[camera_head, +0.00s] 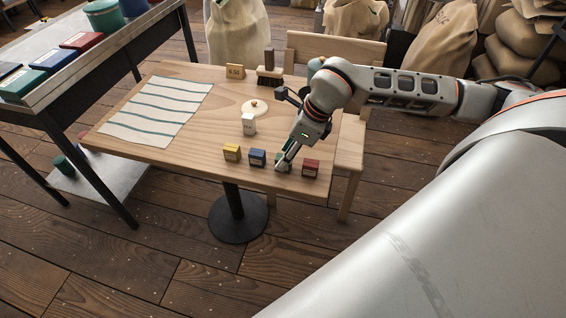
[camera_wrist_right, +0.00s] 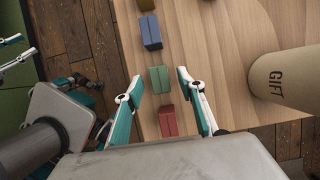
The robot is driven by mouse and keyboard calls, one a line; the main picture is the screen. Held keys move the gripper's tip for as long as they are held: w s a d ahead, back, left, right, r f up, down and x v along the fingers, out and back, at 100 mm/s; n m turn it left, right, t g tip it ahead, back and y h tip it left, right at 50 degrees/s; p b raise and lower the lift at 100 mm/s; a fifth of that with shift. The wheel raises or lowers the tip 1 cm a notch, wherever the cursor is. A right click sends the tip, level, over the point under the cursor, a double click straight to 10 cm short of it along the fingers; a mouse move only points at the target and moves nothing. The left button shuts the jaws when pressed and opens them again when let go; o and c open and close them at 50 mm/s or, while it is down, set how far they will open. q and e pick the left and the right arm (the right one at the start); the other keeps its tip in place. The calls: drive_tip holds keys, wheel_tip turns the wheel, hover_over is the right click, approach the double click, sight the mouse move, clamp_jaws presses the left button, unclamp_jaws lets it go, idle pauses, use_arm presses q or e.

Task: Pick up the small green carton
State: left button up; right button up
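The small green carton (camera_head: 283,164) stands near the front edge of the wooden table, between a blue and a red carton. In the head view my right gripper (camera_head: 284,159) is over it and partly hides it. In the right wrist view the green carton (camera_wrist_right: 160,79) lies between the tips of my right gripper (camera_wrist_right: 160,76), whose fingers are apart with a gap on both sides. Its height above the carton is hard to tell. My left gripper (camera_wrist_right: 26,45) shows only at the left edge of the wrist view, with its fingers apart.
The blue carton (camera_head: 257,158), yellow carton (camera_head: 231,153) and red carton (camera_head: 310,169) share the green one's row. A white box (camera_head: 248,124), round lid (camera_head: 254,107), brush (camera_head: 269,78) and striped cloth (camera_head: 158,108) are farther back. The table's left front is clear.

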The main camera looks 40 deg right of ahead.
drive_tip(key=shift+x, duration=1.1)
drive_tip(key=c, duration=1.1)
drive_tip(key=shift+r, duration=0.1)
wheel_tip(320, 180, up, 20)
drive_tip(key=p, duration=0.2)
